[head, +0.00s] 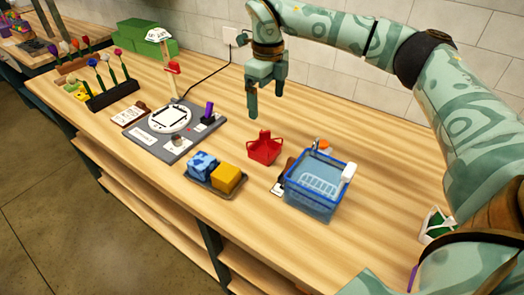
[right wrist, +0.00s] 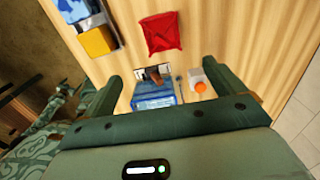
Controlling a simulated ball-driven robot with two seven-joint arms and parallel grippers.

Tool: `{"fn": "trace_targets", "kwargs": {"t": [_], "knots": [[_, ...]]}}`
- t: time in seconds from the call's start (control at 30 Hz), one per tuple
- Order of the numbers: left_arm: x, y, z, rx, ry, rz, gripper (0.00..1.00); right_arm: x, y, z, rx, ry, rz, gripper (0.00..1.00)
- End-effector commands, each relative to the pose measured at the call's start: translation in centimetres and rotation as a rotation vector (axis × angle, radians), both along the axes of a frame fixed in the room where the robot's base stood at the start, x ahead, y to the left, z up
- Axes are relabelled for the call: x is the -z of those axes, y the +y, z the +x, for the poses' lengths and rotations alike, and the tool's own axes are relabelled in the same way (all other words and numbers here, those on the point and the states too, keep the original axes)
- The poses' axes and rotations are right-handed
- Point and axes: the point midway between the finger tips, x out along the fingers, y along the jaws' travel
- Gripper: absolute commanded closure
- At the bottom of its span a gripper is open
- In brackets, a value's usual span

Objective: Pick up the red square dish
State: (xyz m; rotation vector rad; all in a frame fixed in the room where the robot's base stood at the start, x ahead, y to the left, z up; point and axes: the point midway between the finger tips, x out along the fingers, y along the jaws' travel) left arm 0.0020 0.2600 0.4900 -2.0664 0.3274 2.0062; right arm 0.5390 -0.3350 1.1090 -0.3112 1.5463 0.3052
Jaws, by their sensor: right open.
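The red square dish (head: 265,148) stands on the wooden table near the middle of the head view. It also shows in the right wrist view (right wrist: 162,33), beyond the fingertips. My right gripper (head: 267,104) hangs fingers-down above the table, up and behind the dish in the head view. Its two fingers are apart and nothing is between them, and it does not touch the dish. In the right wrist view the open fingers (right wrist: 162,77) frame the table and the blue basket. My left gripper is not in view.
A blue clear-walled basket (head: 312,203) stands right of the dish. A tray (head: 216,190) with a blue patterned block (head: 203,164) and a yellow block (head: 227,177) is at front left. A grey station (head: 148,139) with a white ring and post stands further left. The table's right side has bare wood.

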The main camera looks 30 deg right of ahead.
Motion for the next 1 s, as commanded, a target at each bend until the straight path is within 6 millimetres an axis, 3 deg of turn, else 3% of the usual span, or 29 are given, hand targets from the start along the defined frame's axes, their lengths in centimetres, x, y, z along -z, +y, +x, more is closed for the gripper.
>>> {"fn": "trace_targets", "kwargs": {"t": [0.2, 0.4, 0.5, 0.77, 1.0], "knots": [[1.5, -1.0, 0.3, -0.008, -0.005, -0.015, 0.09, 4.3, 0.0, 0.0, 0.0, 0.01, 0.0, 0.05], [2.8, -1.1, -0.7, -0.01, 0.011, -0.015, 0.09, 9.2, -0.1, 0.0, 0.001, 0.01, 0.0, 0.05], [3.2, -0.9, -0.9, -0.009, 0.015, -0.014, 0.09, 10.7, -0.1, 0.0, 0.002, 0.007, 0.0, 0.05], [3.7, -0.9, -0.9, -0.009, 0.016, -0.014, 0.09, 12.5, 0.0, 0.1, 0.0, 0.004, 0.0, 0.05], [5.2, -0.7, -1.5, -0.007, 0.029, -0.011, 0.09, 16.4, 0.1, 0.4, 0.001, 0.007, 0.0, 0.05]]}}
